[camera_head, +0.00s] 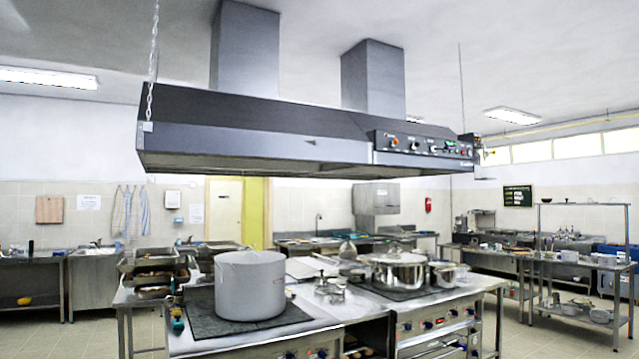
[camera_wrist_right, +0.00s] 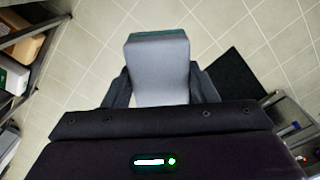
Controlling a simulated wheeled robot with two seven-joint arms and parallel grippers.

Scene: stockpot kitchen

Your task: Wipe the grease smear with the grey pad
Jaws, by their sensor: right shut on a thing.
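The grey pad (camera_wrist_right: 158,58) is in the right wrist view, a light grey block with a thin green layer along its far edge. My right gripper (camera_wrist_right: 160,88) is shut on it, with one dark finger on each side. The pad is held out over the tiled floor, and nothing is seen touching its far end. Neither gripper shows in the head view, and my left gripper is not seen at all.
In the head view a large grey stockpot (camera_head: 249,285) stands on the cooking island, with a lidded steel pot (camera_head: 398,269) to its right. An extractor hood (camera_head: 260,135) hangs above. In the wrist view, shelving (camera_wrist_right: 30,60) is at left and a dark mat (camera_wrist_right: 234,76) lies at right.

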